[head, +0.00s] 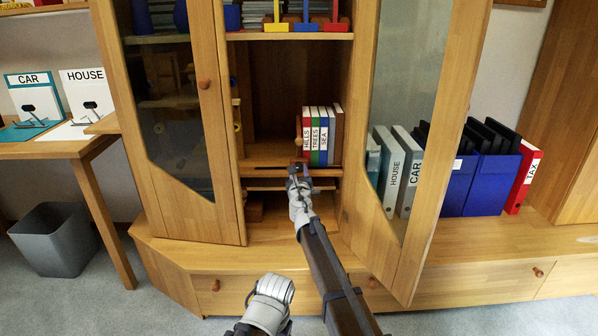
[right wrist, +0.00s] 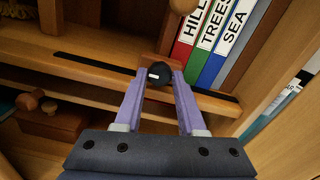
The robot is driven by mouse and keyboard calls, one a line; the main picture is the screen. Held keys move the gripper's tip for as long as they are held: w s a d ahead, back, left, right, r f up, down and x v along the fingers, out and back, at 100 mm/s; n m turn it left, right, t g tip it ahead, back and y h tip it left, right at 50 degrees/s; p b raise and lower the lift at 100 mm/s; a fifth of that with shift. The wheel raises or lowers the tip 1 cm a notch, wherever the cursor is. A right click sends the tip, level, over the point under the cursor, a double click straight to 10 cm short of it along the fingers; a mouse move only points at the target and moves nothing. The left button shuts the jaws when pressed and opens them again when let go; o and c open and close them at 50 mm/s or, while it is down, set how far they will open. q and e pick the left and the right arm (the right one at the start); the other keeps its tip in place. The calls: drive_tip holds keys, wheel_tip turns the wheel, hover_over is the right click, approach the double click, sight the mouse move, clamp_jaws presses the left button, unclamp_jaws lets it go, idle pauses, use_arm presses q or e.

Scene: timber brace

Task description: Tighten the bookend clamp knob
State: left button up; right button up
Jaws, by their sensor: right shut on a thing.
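The clamp knob (right wrist: 159,74), dark and round with a small white mark, sits at the shelf's front edge, beside a dark slot. In the right wrist view, my right gripper (right wrist: 159,80) has its two purple fingers on either side of the knob, shut on it. In the head view, my right gripper (head: 298,172) reaches the shelf edge and hides the knob. The books HILLS, TREES and SEA (head: 320,137) stand upright on the shelf above; a wooden bookend part (head: 298,130) shows at their left. My left gripper is out of view; a grey arm link of mine shows low.
The glass cabinet doors (head: 175,110) stand at both sides of the opening, the right one (head: 402,150) swung out beside my right arm. Below the shelf is a wooden box (right wrist: 50,120). Binders (head: 388,165) stand behind the right door. A bin (head: 55,240) stands at left.

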clamp_jaws()
